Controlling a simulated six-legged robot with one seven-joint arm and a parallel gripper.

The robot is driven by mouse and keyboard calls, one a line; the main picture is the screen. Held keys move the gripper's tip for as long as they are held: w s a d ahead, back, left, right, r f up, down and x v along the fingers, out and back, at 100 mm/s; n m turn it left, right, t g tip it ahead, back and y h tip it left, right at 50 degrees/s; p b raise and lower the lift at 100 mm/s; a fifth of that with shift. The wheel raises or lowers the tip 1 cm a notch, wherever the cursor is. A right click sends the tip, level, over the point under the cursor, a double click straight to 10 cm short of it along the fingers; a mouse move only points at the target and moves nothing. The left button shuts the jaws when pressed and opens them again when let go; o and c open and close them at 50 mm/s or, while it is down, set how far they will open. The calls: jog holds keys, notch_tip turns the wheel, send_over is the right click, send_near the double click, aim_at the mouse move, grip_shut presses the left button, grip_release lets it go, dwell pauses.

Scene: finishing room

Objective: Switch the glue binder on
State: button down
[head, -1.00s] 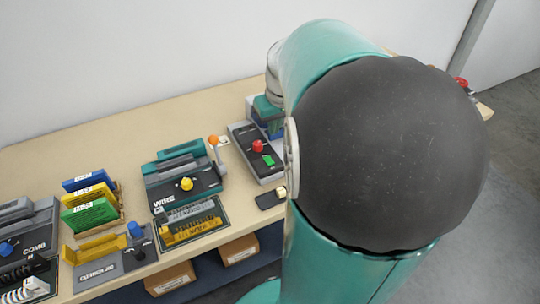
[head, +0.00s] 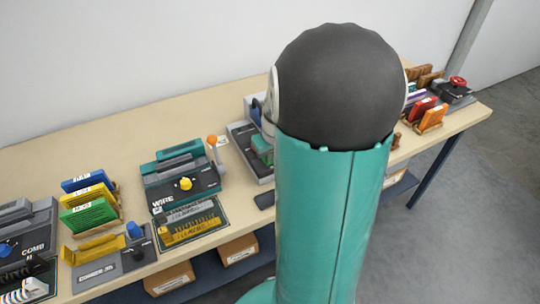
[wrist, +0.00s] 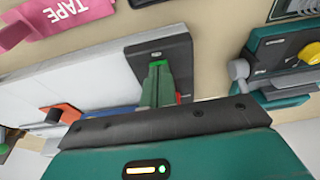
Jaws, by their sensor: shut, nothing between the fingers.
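The unit I take for the glue binder (head: 240,142) stands on the bench right of the wire binder, mostly hidden by my arm in the head view. Its dark control panel (wrist: 179,50) shows in the wrist view, with a bright green switch (wrist: 157,63) on it. My gripper (wrist: 158,76) is shut and empty, its fingertips at the green switch. I cannot tell whether they touch or press it. A sliver of red (wrist: 179,98) shows beside the fingers, probably the unit's red knob, mostly covered.
The wire binder (head: 176,178) with a yellow knob stands to the left, an orange-tipped lever (head: 212,141) beside it. Further left are colored booklets (head: 88,200) and the comb binder (head: 20,228). A red-buttoned box (head: 457,84) stands at the bench's right end. A pink tape item (wrist: 60,18) shows in the wrist view.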

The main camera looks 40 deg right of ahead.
jog(key=shift+s+f, duration=0.15)
jog(key=shift+f, duration=0.25)
jog(key=shift+r, duration=0.1)
jog(key=shift+w+d+r, duration=0.2)
jog(key=shift+w+r, duration=0.1)
jog(key=shift+w, duration=0.45)
jog(key=shift+r, duration=0.15)
jog(key=shift+r, duration=0.25)
jog(key=s+v, duration=0.2)
jog(key=v, duration=1.1)
jog(key=shift+a+f, duration=0.25)
jog(key=shift+a, duration=0.05)
